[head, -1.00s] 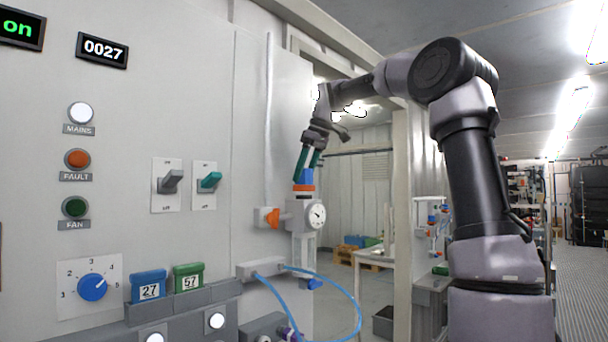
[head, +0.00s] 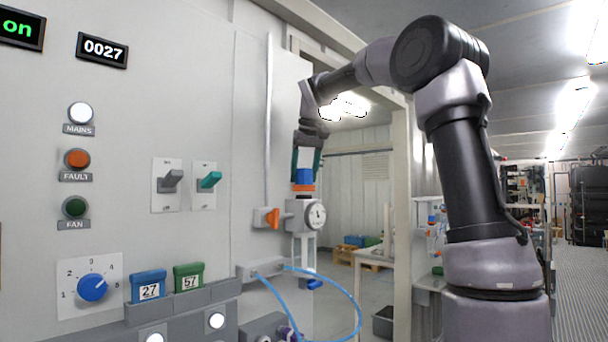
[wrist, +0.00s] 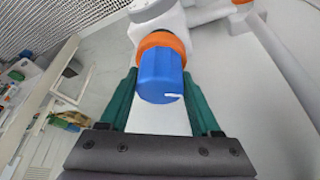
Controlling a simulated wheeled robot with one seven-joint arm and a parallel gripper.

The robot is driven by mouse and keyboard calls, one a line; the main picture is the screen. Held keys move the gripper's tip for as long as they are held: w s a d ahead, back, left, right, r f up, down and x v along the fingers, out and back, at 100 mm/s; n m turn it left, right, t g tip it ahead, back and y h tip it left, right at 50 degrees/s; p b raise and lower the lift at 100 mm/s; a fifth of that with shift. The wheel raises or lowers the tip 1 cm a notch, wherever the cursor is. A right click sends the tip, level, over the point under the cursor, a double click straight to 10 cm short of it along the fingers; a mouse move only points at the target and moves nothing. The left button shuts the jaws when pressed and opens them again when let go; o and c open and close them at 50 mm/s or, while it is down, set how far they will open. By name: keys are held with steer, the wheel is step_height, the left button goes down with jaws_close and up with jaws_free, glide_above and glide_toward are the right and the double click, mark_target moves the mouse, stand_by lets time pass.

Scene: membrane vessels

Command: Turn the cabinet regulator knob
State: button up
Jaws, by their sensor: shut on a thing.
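The regulator knob is a blue cap (head: 304,176) above an orange collar (head: 303,188) on the grey regulator body, which carries a round white gauge (head: 316,215). In the wrist view the blue knob (wrist: 161,82) shows a white mark near its edge, at the lower right. My gripper (head: 305,170) points down over the knob from above. In the wrist view the teal fingers of my gripper (wrist: 160,90) lie on either side of the knob, shut on it. The gauge's needle is too small to read surely.
An orange valve handle (head: 271,218) sticks out left of the regulator. Blue hoses (head: 350,300) loop below it. The grey cabinet panel on the left carries a blue dial (head: 93,287) and two toggle switches (head: 208,180). A door frame (head: 402,180) stands to the right.

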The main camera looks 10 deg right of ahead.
steer(key=shift+m+h, duration=0.6)
steer(key=shift+m, duration=0.9)
steer(key=o, duration=1.4)
